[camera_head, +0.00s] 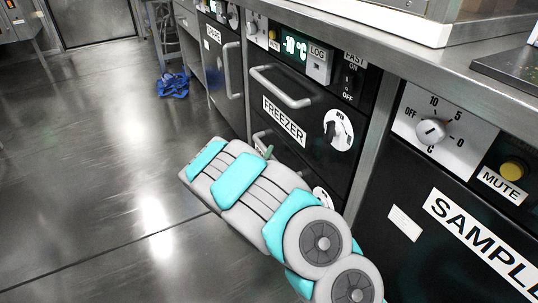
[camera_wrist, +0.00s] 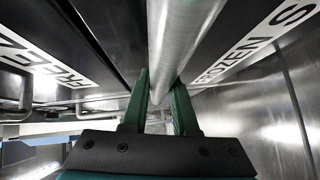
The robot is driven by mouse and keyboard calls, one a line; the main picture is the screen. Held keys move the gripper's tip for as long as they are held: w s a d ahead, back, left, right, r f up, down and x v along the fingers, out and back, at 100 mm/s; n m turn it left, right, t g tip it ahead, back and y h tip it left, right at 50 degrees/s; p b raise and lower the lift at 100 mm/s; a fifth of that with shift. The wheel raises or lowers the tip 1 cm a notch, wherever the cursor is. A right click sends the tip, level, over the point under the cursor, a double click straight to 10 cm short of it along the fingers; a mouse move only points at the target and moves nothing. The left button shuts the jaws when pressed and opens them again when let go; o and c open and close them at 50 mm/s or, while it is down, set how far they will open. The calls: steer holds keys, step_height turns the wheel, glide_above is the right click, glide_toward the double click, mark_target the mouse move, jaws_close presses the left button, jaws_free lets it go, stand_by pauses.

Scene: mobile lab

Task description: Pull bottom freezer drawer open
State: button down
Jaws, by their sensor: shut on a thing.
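The freezer has an upper drawer (camera_head: 308,105) with a FREEZER label and a bar handle (camera_head: 282,88). Below it is the bottom freezer drawer (camera_head: 287,158), mostly hidden behind my arm. In the wrist view its front carries a label starting FROZEN S (camera_wrist: 240,55), and its silver bar handle (camera_wrist: 180,40) runs between my green fingers. My gripper (camera_wrist: 160,98) is shut on this handle, one finger on each side. In the head view only a green fingertip of my gripper (camera_head: 268,152) shows by the handle. I cannot tell whether the drawer stands out from the cabinet.
A black cabinet marked SAMPLE (camera_head: 475,235) stands close on the right. The steel counter (camera_head: 400,55) runs above the drawers. Blue cloth-like things (camera_head: 173,85) lie on the floor farther back. The floor (camera_head: 90,170) on the left is clear.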

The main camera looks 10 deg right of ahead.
steer(key=shift+a, duration=0.15)
steer(key=s+a+p, duration=0.4)
steer(key=a+p, duration=0.1)
steer(key=a, duration=0.7)
steer(key=s+a+p, duration=0.3)
steer(key=a+p, duration=0.2)
steer(key=a, duration=0.7)
steer(key=s+a+p, duration=0.4)
steer(key=a, duration=0.8)
steer(key=shift+s+p, duration=0.35)
steer(key=shift+p, duration=0.05)
steer(key=c, duration=0.7)
jaws_free()
steer(key=v, duration=0.7)
steer(key=shift+s+a, duration=0.2)
steer(key=shift+s, duration=0.15)
